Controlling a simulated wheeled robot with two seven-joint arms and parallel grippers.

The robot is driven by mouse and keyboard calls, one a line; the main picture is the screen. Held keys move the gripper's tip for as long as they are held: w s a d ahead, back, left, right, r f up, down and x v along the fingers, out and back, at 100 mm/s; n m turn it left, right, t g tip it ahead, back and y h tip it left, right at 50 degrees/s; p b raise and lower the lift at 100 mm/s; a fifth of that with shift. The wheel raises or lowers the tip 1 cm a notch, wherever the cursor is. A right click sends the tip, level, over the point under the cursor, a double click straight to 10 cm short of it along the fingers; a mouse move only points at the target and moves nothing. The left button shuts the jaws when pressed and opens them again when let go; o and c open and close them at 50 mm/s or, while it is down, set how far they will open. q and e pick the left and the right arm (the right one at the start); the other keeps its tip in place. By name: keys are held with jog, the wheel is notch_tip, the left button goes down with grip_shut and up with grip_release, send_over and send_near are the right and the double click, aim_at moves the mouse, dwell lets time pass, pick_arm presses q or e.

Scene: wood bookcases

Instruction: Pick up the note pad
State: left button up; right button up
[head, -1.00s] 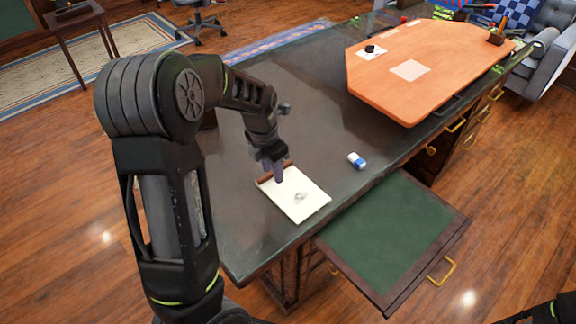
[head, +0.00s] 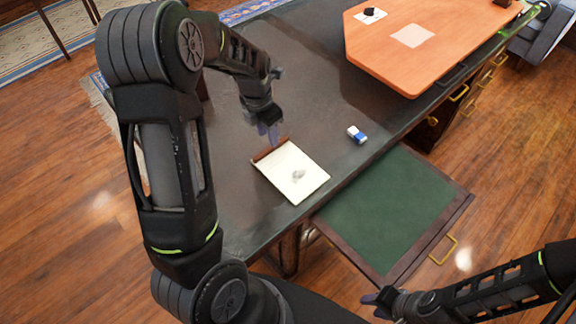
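The note pad (head: 288,178) lies flat near the front edge of the dark desk. My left gripper (head: 268,131) points down just beyond the binding, above the desk. Its fingers look slightly apart with nothing between them; whether they touch the pad's edge is unclear. My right gripper (head: 377,299) is at the bottom, away from the desk top, and its finger opening cannot be made out.
A blue and white eraser (head: 356,134) lies right of the pad on the desk (head: 318,110). A green-topped pull-out panel (head: 388,212) extends from the desk's front. An orange board (head: 415,60) lies farther back. Bare desk surface surrounds the pad.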

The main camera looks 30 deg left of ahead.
pick_arm(q)
jog(key=shift+w+d+f+p, duration=0.1)
jog(key=shift+f+p, duration=0.1)
jog(key=shift+f, duration=0.65)
jog(key=shift+w+f+p, duration=0.1)
jog(key=shift+f+p, duration=0.05)
jog(key=shift+f, duration=0.75)
jog(key=shift+w+d+f+p, duration=0.1)
jog(key=shift+f+p, duration=0.1)
jog(key=shift+f, duration=0.65)
grip_shut()
